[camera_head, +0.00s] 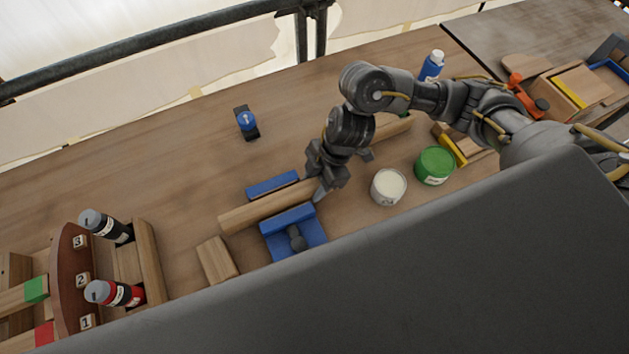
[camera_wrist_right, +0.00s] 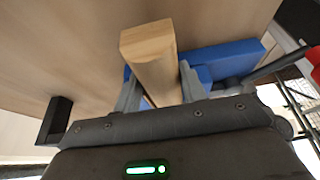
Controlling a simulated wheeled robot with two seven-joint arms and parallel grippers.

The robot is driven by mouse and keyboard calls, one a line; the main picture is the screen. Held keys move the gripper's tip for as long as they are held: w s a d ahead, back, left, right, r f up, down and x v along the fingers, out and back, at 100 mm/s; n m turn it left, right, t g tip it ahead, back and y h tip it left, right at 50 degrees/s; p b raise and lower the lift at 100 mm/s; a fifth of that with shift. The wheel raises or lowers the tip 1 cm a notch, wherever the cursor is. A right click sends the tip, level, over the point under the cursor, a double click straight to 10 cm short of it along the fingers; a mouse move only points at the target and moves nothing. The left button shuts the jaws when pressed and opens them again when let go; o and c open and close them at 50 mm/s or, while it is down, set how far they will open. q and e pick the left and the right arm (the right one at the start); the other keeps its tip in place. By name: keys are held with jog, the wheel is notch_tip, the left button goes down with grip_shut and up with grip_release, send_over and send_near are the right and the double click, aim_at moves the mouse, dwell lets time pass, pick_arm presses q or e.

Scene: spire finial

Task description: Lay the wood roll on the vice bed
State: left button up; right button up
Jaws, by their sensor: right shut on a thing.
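The wood roll (camera_head: 258,211) is a long pale wooden piece lying lengthwise between the two blue jaws of the vice (camera_head: 307,240). Its left end sticks out past the jaws. I cannot tell whether it touches the bed, which is hidden beneath it. My right gripper (camera_head: 319,189) is shut on the roll near its right end, beside the vice. In the right wrist view the roll (camera_wrist_right: 150,62) runs between the two fingers (camera_wrist_right: 157,92), with the blue vice (camera_wrist_right: 225,60) close by. My left gripper is not in view.
A wooden block (camera_head: 217,260) lies left of the vice. A white tin (camera_head: 388,187) and a green tin (camera_head: 434,165) stand to the right. A small blue-topped item (camera_head: 246,122) stands behind. Bottles (camera_head: 105,226) and a numbered rack (camera_head: 76,280) are at left. The table's back left is clear.

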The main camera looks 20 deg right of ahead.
jog(key=o, duration=1.2)
jog(key=shift+f, duration=0.15)
jog(key=shift+r, duration=0.3)
jog(key=v, duration=1.1)
jog(key=shift+d+r, duration=0.15)
jog(key=shift+r, duration=0.2)
